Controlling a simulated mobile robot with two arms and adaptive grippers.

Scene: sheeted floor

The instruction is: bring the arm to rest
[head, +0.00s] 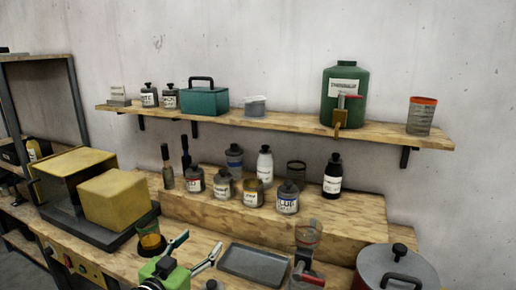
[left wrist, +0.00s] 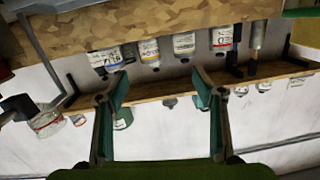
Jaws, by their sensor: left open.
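My left gripper (head: 199,245) is at the bottom of the head view, above the front of the wooden bench. Its two fingers are spread apart with nothing between them. In the left wrist view the open gripper (left wrist: 160,84) shows against an upside-down scene, with the bottles and the shelf beyond the fingers. The rest of the left arm is mostly cut off by the lower edge of the head view. My right gripper is in neither view.
A grey tray (head: 253,263) lies just right of the gripper, beside a red-handled clear vessel (head: 308,238) and a lidded pot (head: 397,270). An amber cup (head: 150,240) and a yellow box machine (head: 116,199) stand left. Several bottles (head: 288,199) fill the raised step below a wall shelf (head: 290,126).

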